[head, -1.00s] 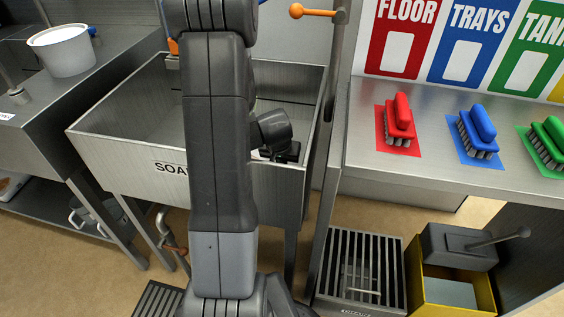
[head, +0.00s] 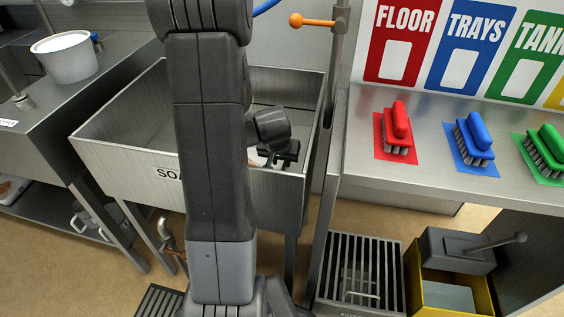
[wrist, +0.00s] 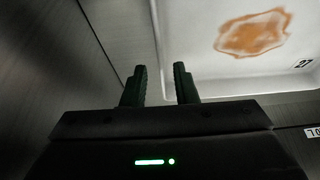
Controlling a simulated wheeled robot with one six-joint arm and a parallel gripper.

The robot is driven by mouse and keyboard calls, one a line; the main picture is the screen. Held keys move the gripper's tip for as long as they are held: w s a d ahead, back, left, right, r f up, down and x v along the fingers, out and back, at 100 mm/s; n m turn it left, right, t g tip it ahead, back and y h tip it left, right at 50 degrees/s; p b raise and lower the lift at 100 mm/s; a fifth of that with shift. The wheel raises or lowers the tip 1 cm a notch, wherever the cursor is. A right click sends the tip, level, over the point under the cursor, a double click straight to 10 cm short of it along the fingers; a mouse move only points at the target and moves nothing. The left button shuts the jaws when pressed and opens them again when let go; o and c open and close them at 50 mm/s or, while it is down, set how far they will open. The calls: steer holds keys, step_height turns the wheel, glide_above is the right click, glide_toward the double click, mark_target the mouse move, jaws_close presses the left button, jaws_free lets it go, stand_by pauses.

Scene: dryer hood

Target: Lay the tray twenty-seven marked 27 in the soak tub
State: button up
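Tray twenty-seven (wrist: 205,60) is off-white with a raised rim and a rusty orange stain. My wrist is over the tub's front right part. The tray is mostly hidden in the head view.
A steel bench with red (head: 398,125), blue (head: 474,140) and green (head: 546,150) brushes stands right of the tub. A white bucket (head: 66,60) is on the left counter. A floor grate (head: 358,270) and a yellow bin (head: 450,295) are below the bench.

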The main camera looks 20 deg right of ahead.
steer(key=shift+v, duration=1.55)
